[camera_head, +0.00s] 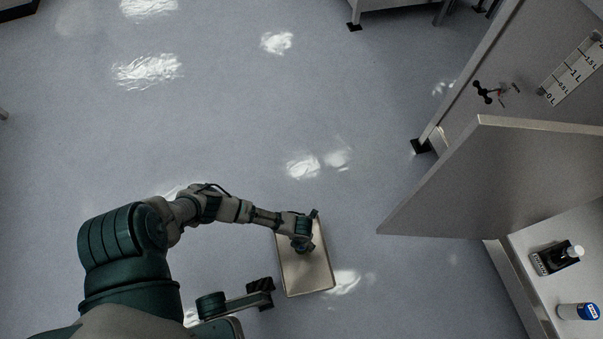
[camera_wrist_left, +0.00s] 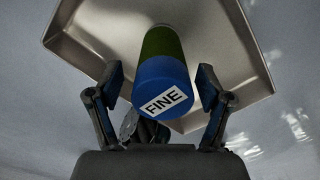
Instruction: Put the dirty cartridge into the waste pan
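The waste pan (camera_head: 312,277) is a shallow, pale metal tray low on the floor side of the head view. My left gripper (camera_head: 303,243) is over its upper part. In the left wrist view the pan (camera_wrist_left: 225,45) fills the background. The cartridge (camera_wrist_left: 163,82), a cylinder with a dark green body and a blue end labelled FINE, is between the fingers of my left gripper (camera_wrist_left: 161,90). The fingers are spread, with a visible gap on each side of it. Whether the cartridge touches the pan is unclear. The head view hides it behind my gripper.
A slanted grey panel (camera_head: 490,180) stands right of the pan. Beyond it, a pale surface (camera_head: 535,292) holds a dark bottle-like item (camera_head: 555,259) and a white and blue cylinder (camera_head: 578,312). A gauge scale (camera_head: 573,70) is at upper right. The floor left of the pan is open.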

